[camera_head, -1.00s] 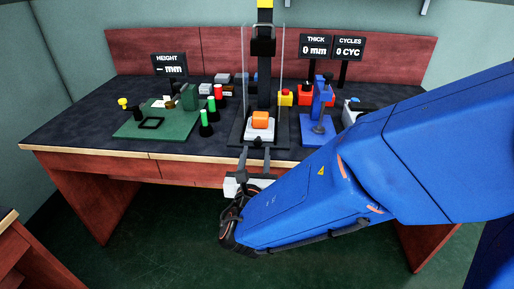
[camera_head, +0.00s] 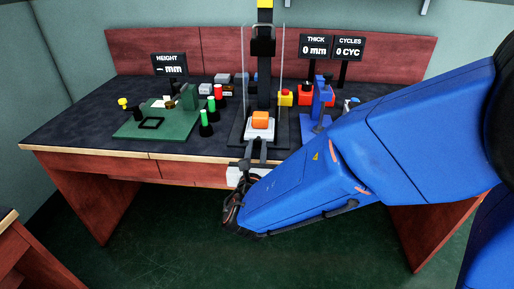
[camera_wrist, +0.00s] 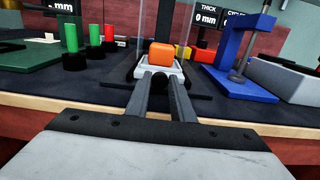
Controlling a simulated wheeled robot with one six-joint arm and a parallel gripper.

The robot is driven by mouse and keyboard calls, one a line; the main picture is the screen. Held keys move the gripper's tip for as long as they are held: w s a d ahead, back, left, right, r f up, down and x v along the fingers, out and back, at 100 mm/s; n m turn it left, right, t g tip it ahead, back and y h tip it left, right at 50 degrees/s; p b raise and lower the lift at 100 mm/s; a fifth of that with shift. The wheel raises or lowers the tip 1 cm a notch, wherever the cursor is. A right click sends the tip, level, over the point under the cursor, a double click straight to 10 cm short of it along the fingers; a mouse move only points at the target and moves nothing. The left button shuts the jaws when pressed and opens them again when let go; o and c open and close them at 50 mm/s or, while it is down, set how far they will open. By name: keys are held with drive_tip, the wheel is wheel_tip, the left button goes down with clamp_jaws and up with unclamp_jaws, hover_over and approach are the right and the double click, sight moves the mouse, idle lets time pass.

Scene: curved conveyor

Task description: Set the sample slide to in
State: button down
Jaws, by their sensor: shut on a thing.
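The sample slide is a small white plate (camera_head: 260,133) with an orange block (camera_head: 260,118) on top. It sits on a dark base at the front middle of the bench, below a press with clear side panels. The plate (camera_wrist: 168,65) and block (camera_wrist: 161,53) also show in the wrist view. My gripper (camera_head: 257,142) reaches in from the front edge, its fingers close together. In the wrist view my gripper (camera_wrist: 155,76) is shut at the slide's front, apparently on its dark handle, which the fingertips mostly hide.
A blue clamp stand (camera_head: 318,115) is right of the press. Red and green cylinders (camera_head: 206,125) stand to its left, beside a green fixture board (camera_head: 150,122). A yellow button box (camera_head: 285,98) is behind right. Displays read THICK 0 mm, CYCLES 0 CYC. Bench space is clear at far left.

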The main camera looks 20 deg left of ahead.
sight(258, 137)
drive_tip(key=x, duration=0.7)
drive_tip(key=shift+w, duration=0.15)
drive_tip(key=c, duration=1.5)
unclamp_jaws()
drive_tip(key=shift+c, duration=0.2)
drive_tip(key=v, duration=1.7)
drive_tip(key=shift+s, duration=0.25)
